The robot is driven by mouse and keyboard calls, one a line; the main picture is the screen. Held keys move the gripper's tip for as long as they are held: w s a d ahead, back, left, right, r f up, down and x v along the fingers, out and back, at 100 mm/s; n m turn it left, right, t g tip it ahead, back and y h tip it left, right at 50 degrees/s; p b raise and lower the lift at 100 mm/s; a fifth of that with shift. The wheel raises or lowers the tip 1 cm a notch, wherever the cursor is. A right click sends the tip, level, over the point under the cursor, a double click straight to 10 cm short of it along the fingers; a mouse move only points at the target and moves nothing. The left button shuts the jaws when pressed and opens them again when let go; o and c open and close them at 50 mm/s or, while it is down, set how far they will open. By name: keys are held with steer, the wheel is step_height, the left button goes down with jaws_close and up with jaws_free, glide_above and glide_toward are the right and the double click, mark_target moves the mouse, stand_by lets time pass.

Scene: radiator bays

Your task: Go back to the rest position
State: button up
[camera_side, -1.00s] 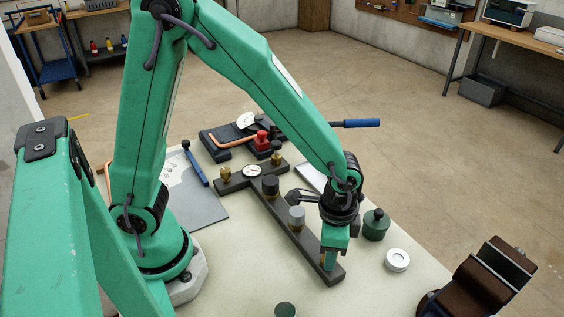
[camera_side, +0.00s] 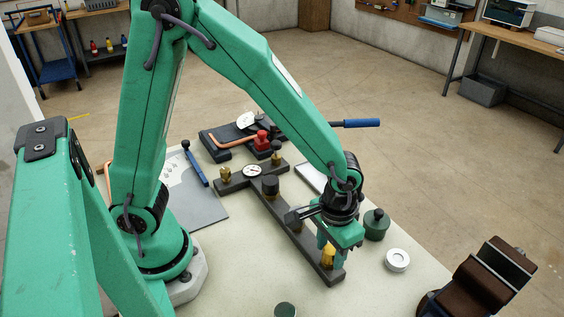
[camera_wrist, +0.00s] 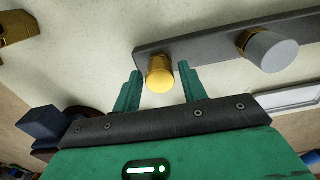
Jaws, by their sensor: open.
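My gripper (camera_side: 331,252) is low over the near end of a dark bar (camera_side: 292,235) on the bench. Its green fingers are open, one on each side of a yellow-gold cap (camera_side: 328,258). In the wrist view the gold cap (camera_wrist: 160,74) stands on the end of the bar, between the two fingertips (camera_wrist: 160,82), with a visible gap on both sides. Whether the fingers are fully above the cap or partly beside it, I cannot tell.
A grey-capped post (camera_wrist: 271,50) and a dark-capped post (camera_side: 270,186) stand along the bar. A dark green canister (camera_side: 376,225) is close to the right of my gripper. A blue-handled lever (camera_side: 361,123) sticks out behind.

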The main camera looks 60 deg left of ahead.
steer(key=n, duration=0.6)
steer(key=shift+n, duration=0.3)
steer(key=n, duration=0.6)
steer(key=shift+n, duration=0.3)
steer(key=n, duration=0.4)
steer(key=shift+n, duration=2.4)
steer(key=c, duration=0.9)
jaws_close()
steer(key=shift+m, duration=0.3)
